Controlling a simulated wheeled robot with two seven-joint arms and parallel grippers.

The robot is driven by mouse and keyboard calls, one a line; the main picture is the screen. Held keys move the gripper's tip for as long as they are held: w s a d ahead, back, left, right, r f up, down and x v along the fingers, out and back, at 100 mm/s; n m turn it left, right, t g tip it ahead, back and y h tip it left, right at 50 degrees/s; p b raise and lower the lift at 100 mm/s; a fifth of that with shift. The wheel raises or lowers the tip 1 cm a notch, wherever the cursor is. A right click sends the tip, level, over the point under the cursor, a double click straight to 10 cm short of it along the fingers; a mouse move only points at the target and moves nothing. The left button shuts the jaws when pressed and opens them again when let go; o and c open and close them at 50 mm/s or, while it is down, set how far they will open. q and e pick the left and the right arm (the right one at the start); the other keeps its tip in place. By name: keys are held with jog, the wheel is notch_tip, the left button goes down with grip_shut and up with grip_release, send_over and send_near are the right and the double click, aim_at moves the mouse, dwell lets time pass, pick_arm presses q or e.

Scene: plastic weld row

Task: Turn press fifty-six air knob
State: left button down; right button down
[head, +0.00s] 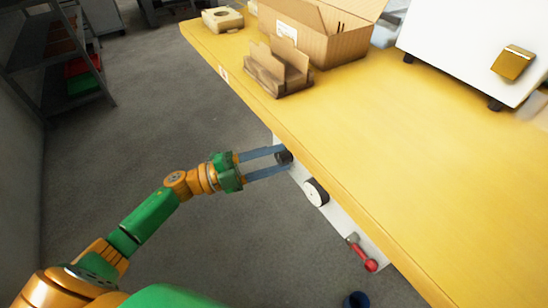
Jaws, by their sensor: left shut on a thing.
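My left gripper (282,157) reaches in from the left to the front edge of the yellow bench. Its two long blue-grey fingers are shut on a small black knob (285,158) on a pale panel (343,222) below the bench edge. A round white dial with a dark rim (315,192) sits on the same panel, to the lower right of the knob. A red-ended lever (370,264) is further down the panel. Any label on the panel is too small to read. My right gripper is not in view.
The yellow bench (400,150) holds an open cardboard box (320,40), a smaller brown carton (277,80) and a white machine (450,45) with a gold block. A shelf rack (100,75) stands far left. The grey floor left of the bench is clear. A blue round object (356,300) is at the bottom.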

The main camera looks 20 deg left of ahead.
pick_arm(q)
jog(key=shift+m, duration=0.3)
jog(key=shift+g, duration=0.3)
jog(key=shift+c, duration=2.2)
grip_release()
jog(key=v, duration=0.7)
jog(key=shift+s, duration=0.1)
